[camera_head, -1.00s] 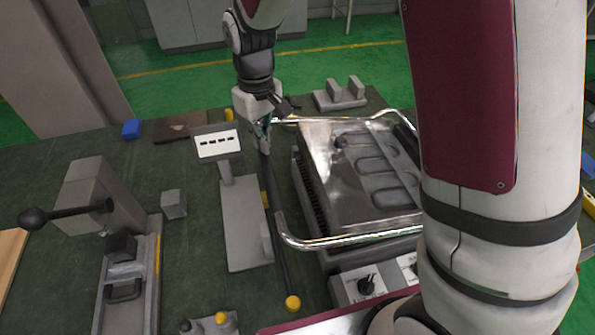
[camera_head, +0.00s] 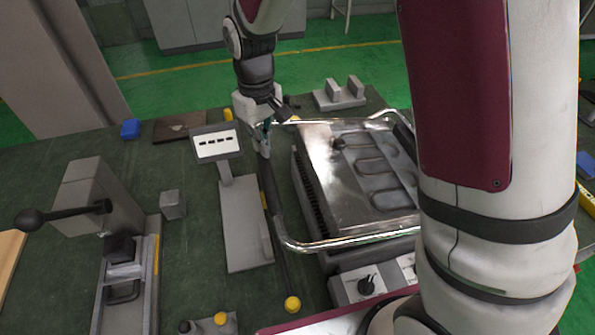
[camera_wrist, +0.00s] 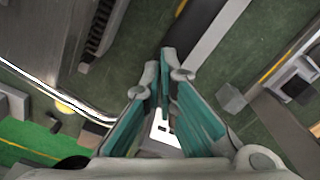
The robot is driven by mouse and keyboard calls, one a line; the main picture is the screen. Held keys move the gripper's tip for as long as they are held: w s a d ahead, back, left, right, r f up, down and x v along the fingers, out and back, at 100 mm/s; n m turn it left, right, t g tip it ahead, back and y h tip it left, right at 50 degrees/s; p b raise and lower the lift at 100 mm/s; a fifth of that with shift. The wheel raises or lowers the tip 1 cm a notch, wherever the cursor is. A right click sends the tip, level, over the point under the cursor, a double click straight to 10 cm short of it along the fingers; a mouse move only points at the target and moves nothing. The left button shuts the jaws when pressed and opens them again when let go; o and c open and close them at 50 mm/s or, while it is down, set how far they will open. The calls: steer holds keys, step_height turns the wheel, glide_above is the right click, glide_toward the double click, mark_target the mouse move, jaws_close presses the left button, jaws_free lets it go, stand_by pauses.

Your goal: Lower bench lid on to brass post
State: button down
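The bench lid is a plate with a bent chrome tube frame (camera_head: 330,243) around its left side, over the heating element unit (camera_head: 345,180). The tube also crosses the left of the wrist view (camera_wrist: 50,88). A dark grip (camera_head: 268,185) forms the tube's left side. My gripper (camera_head: 262,148) is at the far end of this grip, fingers close together around it; the fingertips (camera_wrist: 165,75) partly hide the contact. No brass post is clearly identifiable. A yellow knob (camera_head: 292,304) sits at the near end of a thin rod, left of the unit.
A display stand (camera_head: 243,220) is close left of the grip. A lever press (camera_head: 100,205) stands further left, with a small grey block (camera_head: 172,204) beside it. A control box (camera_head: 360,285) is in front. My arm hides the unit's right side.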

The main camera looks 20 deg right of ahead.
steer(key=shift+f+b, duration=0.6)
steer(key=shift+f, duration=1.55)
stand_by(0.9)
steer(key=shift+r+p, duration=1.35)
steer(key=shift+r, duration=2.2)
steer(key=shift+r, duration=0.1)
steer(key=s+d+r+m+t, duration=0.1)
steer(key=s+d+r, duration=0.35)
steer(key=r, duration=0.25)
steer(key=s+d+r+m+t, duration=0.2)
steer(key=s+d+r, duration=0.1)
steer(key=s+r, duration=0.3)
steer(key=s+d+r+m+t, duration=0.1)
steer(key=s+d+r, duration=0.2)
steer(key=s, duration=0.3)
steer(key=s+d+r+m+t, duration=0.1)
steer(key=s+d+r+m, duration=0.1)
steer(key=s, duration=0.5)
steer(key=shift+d+r+t, duration=0.3)
steer(key=shift+d+r, duration=0.1)
